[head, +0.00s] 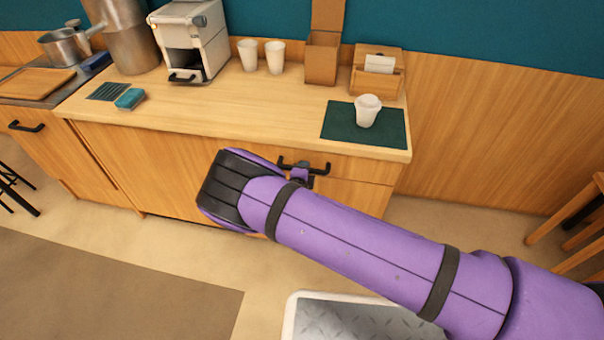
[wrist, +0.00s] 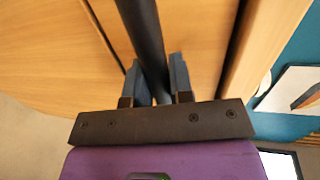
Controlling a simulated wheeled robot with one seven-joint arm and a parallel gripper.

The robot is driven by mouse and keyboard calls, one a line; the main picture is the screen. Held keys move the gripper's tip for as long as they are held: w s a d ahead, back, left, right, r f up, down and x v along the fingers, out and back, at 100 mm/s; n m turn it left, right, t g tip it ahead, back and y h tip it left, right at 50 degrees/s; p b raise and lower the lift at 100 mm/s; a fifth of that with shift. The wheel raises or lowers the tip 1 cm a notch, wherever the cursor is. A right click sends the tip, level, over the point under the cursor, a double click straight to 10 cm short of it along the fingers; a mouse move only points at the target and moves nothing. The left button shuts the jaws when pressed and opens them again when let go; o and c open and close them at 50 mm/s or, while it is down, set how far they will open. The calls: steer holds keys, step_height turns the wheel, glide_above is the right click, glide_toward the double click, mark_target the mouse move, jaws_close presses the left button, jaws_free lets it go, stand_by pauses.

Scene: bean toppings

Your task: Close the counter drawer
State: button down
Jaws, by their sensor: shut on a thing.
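The counter drawer (head: 360,168) is a wooden front just under the right part of the countertop. Its black bar handle (head: 318,168) is partly hidden by my purple arm and gripper in the head view. My gripper (head: 299,173) is at this handle. In the wrist view, the two blue-grey fingers of my gripper (wrist: 158,82) are on either side of the black handle (wrist: 141,28), shut on it. A dark gap runs beside the drawer front in the wrist view. The head view shows no clear opening, so I cannot tell how far out the drawer stands.
The countertop (head: 230,110) holds a coffee machine (head: 192,42), two white cups, a cardboard holder (head: 322,58) and a white cup (head: 367,110) on a dark green mat (head: 338,122). A wooden stool (head: 575,215) stands at the right. Open floor lies before the counter.

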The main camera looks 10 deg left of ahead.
steer(key=shift+w+d+r, duration=0.1)
steer(key=shift+w, duration=0.15)
steer(key=c, duration=1)
jaws_free()
steer(key=shift+s, duration=0.1)
steer(key=v, duration=1)
steer(key=shift+s, duration=0.25)
